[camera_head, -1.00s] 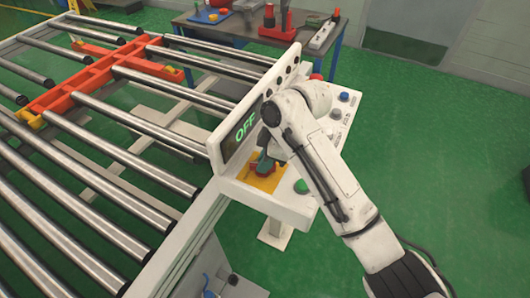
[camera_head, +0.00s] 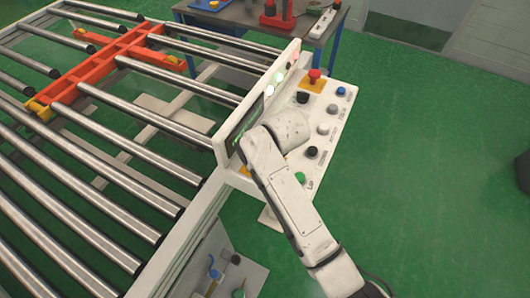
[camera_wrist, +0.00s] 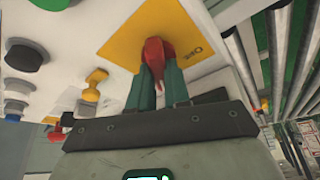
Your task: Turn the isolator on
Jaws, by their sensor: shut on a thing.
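The isolator is a red rotary knob (camera_wrist: 154,52) on a yellow plate (camera_wrist: 121,45) on the white control panel. In the wrist view, my gripper (camera_wrist: 159,85) has its two green fingers shut on the red knob, one on each side. In the head view, my arm hides the knob and the fingers, and only a bit of the yellow plate (camera_head: 278,167) shows. The panel's display (camera_head: 241,128) is partly covered by my arm, so its green text cannot be read.
A red emergency stop (camera_head: 314,77) and several coloured knobs and buttons, including a green button (camera_head: 300,178), share the panel. A roller conveyor (camera_head: 110,130) with an orange frame (camera_head: 105,65) lies left. A table (camera_head: 240,17) stands behind.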

